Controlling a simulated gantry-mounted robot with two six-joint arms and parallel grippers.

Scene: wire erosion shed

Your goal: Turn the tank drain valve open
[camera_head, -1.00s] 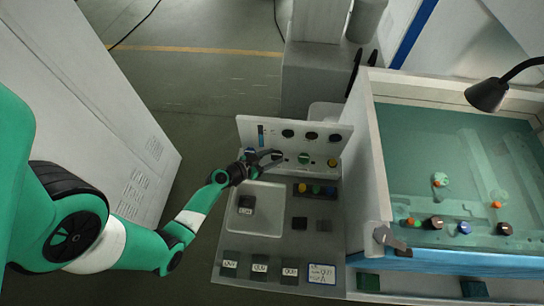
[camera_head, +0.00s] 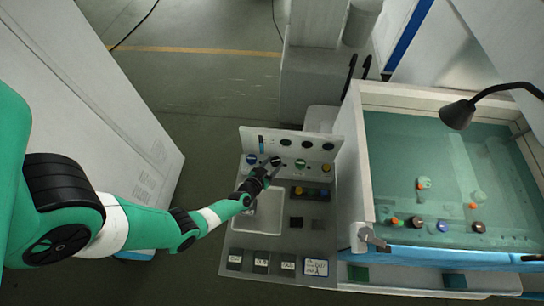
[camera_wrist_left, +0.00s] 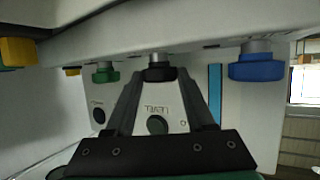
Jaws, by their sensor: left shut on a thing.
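My left gripper (camera_head: 273,165) is at the upright white panel (camera_head: 315,153), shut on the black knob in its lower row. In the left wrist view the two fingers (camera_wrist_left: 160,85) close in on this black knob (camera_wrist_left: 158,72), with a small label, not clearly readable, beside it. A blue knob (camera_head: 251,159) and a green knob (camera_head: 301,163) flank it, untouched. A grey lever (camera_head: 372,238) sits on the near left corner of the tank (camera_head: 352,190). I cannot tell from any label which part is the drain valve. My right gripper is out of view.
A yellow knob (camera_head: 326,169) is at the panel's right end. A grey console (camera_head: 300,235) with a shallow tray and several labelled blocks lies before the panel. A black lamp (camera_head: 457,114) hangs over the tank. A tall white cabinet (camera_head: 90,110) stands left, with open floor behind.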

